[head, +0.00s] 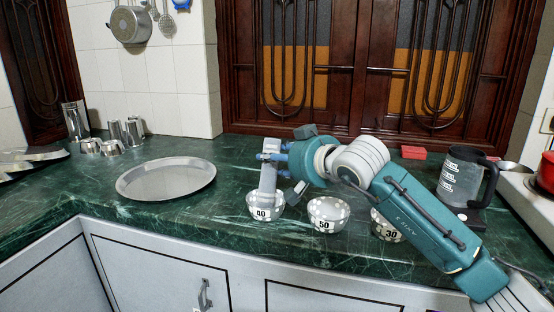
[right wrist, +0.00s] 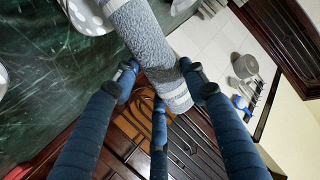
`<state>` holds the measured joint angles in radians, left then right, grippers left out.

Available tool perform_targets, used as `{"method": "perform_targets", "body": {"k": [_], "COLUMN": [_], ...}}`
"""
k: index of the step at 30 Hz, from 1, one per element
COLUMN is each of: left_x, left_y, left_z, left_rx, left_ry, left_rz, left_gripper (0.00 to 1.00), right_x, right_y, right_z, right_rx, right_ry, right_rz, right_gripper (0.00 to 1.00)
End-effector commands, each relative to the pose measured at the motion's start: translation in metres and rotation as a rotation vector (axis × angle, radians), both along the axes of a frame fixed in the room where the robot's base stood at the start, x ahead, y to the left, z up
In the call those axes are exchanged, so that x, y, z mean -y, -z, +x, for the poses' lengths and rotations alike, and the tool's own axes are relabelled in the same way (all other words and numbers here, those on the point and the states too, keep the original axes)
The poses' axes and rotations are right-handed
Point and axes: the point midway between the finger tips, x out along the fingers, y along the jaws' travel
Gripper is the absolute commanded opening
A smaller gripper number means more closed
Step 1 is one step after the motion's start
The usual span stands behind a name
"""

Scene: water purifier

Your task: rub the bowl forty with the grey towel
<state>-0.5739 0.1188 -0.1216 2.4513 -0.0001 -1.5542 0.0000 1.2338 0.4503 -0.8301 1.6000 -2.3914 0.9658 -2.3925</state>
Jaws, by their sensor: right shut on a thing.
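The bowl forty (head: 264,212), white patterned with a "40" label, stands upright on the green counter. The grey towel (head: 267,183) is a rolled, upright cylinder, and its lower end is at or inside the bowl's opening; I cannot tell whether it touches the inside. My right gripper (head: 270,155) is shut on the towel's upper part, above the bowl. In the right wrist view the towel (right wrist: 148,50) lies between my blue fingers (right wrist: 158,78), its far end overlapping a white bowl (right wrist: 88,14) at the top edge. My left gripper is out of view.
Bowl fifty (head: 328,216) stands close right of bowl forty. Bowl thirty (head: 384,228) is partly behind my right arm. A round metal tray (head: 165,180) lies to the left. A pitcher (head: 462,180) stands at the right, near the stove. The counter's left front is clear.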

Motion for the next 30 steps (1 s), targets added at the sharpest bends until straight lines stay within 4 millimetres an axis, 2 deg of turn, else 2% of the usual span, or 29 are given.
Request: {"method": "perform_targets", "body": {"k": [30], "left_x": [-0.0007], "left_y": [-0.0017], "left_z": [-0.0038], "left_rx": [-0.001], "left_ry": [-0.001], "left_rz": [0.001], "left_gripper": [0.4], "right_x": [0.0013], "right_y": [0.0083], "right_z": [0.0031], "right_rx": [0.0], "right_ry": [0.001], "right_rz": [0.0], "right_gripper": [0.16]}}
